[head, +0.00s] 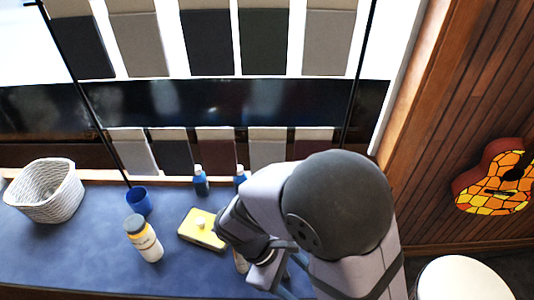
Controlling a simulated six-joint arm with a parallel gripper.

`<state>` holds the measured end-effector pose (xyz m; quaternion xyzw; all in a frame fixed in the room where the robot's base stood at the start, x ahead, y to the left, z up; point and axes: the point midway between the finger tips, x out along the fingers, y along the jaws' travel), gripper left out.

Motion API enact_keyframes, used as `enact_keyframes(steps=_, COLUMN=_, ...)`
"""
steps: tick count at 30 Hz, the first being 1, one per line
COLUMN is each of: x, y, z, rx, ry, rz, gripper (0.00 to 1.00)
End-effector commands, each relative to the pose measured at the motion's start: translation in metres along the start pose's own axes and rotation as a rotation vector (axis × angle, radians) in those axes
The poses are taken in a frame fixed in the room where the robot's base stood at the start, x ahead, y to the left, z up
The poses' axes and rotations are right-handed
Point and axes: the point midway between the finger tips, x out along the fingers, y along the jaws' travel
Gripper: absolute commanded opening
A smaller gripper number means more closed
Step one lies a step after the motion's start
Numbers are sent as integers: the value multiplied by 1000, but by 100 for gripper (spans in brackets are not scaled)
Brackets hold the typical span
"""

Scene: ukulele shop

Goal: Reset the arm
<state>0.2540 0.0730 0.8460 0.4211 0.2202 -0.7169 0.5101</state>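My arm comes in from the lower right and bends over the blue counter (85,255). Its large dark rounded joint hides much of the right end of the counter. My gripper (275,280) is low over the counter near its front edge, mostly hidden behind my own arm. I cannot tell whether its fingers are open or shut. A small pale object (240,262) shows beside it, partly covered, and I cannot tell whether the gripper touches it.
Two blue bottles (201,182) stand behind. A patterned ukulele (497,183) hangs at right.

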Motion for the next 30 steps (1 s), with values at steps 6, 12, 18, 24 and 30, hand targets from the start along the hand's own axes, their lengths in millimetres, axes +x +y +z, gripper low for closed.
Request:
enact_keyframes(steps=6, x=-20, y=22, z=43, rx=452, ry=199, rz=-237, gripper=57)
enact_keyframes(steps=12, x=-32, y=43, z=71, rx=819, ry=345, rz=-368, gripper=57)
enact_keyframes(steps=18, x=-37, y=58, z=90, rx=1041, ry=426, rz=-424, gripper=57)
enact_keyframes(steps=24, x=-38, y=62, z=94, rx=1106, ry=450, rz=-438, gripper=57)
enact_keyframes(steps=30, x=-37, y=62, z=94, rx=1107, ry=450, rz=-438, gripper=57)
